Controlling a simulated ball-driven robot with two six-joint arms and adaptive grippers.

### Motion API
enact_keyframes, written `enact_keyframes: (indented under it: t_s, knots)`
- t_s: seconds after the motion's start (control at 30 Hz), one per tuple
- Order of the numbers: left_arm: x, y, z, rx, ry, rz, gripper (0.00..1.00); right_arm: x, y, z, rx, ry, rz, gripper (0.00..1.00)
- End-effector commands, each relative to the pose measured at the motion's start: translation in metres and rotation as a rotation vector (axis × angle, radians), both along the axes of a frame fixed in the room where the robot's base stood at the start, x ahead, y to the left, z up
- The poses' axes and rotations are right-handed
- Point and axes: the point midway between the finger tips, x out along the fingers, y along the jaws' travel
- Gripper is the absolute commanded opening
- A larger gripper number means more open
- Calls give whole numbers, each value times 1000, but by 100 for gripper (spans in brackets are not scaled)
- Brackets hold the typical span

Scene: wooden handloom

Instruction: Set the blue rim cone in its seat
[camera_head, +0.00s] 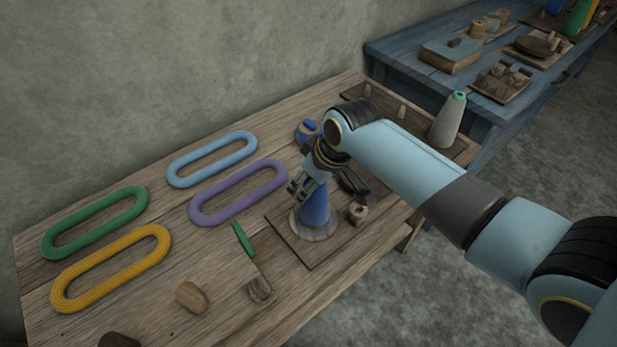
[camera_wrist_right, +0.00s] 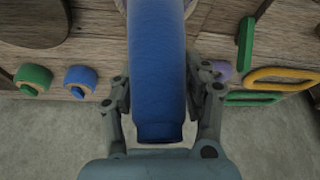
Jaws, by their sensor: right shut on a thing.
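The blue cone (camera_head: 317,210) stands roughly upright over a square wooden board, held by my right gripper (camera_head: 305,186). Its wide lower end is at a pale round wooden piece (camera_head: 312,233) on the board; I cannot tell whether it touches. In the right wrist view the blue cone (camera_wrist_right: 158,70) runs between the two fingers of my right gripper (camera_wrist_right: 163,88), which is shut on it. Part of the cone's top is hidden by the gripper in the head view. My left gripper is not in view.
The wooden board (camera_head: 290,243) also holds a small wooden spool (camera_head: 357,212) and a dark piece. Green (camera_head: 95,222), yellow (camera_head: 110,268), light blue (camera_head: 212,159) and purple (camera_head: 238,193) loops lie left. A green-topped grey cone (camera_head: 447,120) stands at the right.

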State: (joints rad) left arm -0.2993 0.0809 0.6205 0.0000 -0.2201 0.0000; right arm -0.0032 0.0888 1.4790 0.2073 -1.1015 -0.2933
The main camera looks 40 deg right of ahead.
Motion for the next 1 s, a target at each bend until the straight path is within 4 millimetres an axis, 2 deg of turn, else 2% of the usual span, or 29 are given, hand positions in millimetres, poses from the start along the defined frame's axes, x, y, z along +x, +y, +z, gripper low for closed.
enact_keyframes:
  t_s: [0.1, 0.37, 0.4, 0.6, 0.87, 1.0]
  knots:
    - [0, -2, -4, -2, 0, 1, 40, 1, 0, -6, 1, -3, 0, 11]
    - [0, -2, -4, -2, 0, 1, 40, 1, 0, -6, 1, -3, 0, 11]
    - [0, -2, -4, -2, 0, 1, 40, 1, 0, -6, 1, -2, 0, 51]
    - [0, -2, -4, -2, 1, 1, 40, 1, 0, -6, 1, -2, 0, 74]
    - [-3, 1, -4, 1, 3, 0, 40, 0, 0, -6, 0, -1, 0, 74]
    - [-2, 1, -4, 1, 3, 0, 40, -4, -2, 5, 0, -2, 0, 74]
